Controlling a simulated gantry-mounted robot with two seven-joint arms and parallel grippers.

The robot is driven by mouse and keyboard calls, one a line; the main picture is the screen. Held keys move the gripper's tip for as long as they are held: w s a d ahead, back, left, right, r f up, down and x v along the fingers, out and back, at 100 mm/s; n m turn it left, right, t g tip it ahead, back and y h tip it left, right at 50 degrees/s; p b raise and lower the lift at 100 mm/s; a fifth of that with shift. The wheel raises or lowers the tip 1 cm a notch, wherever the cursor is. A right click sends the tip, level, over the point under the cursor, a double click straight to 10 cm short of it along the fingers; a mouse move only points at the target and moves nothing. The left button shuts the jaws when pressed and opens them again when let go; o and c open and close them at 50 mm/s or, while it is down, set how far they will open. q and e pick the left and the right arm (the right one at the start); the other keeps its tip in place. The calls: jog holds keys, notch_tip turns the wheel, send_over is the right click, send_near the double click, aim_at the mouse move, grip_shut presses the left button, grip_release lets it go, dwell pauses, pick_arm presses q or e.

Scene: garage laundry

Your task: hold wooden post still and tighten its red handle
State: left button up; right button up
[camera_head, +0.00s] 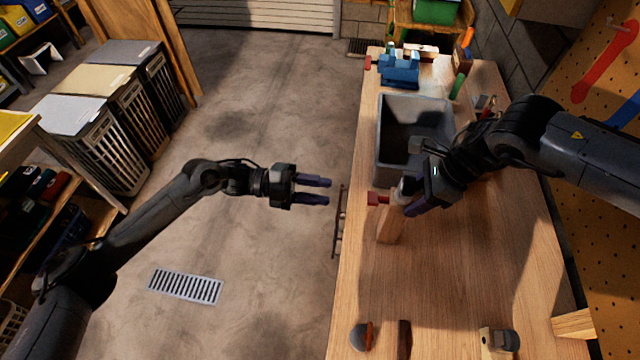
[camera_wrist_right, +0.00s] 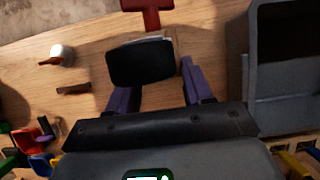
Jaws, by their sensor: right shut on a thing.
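The wooden post (camera_head: 390,225) stands at the left edge of the workbench, in front of the grey bin. Its red handle (camera_head: 377,198) points left from near the top; it also shows as a red T shape in the right wrist view (camera_wrist_right: 149,14). My right gripper (camera_head: 411,197) is at the top of the post and shut on it. In the right wrist view a dark block (camera_wrist_right: 142,63), seemingly the post's top, lies between its fingers. My left gripper (camera_head: 322,191) is open and empty, left of the handle and apart from it, above the floor.
The grey bin (camera_head: 382,155) is just behind the post. A blue vise (camera_head: 400,68) stands at the far end of the workbench (camera_head: 470,270). Several small tools lie near the front edge. Between left gripper and bench is a dark rail (camera_head: 340,225).

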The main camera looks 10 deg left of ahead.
jog(key=o, duration=1.3)
jog(key=shift+o, duration=0.2)
jog(key=shift+r, duration=0.1)
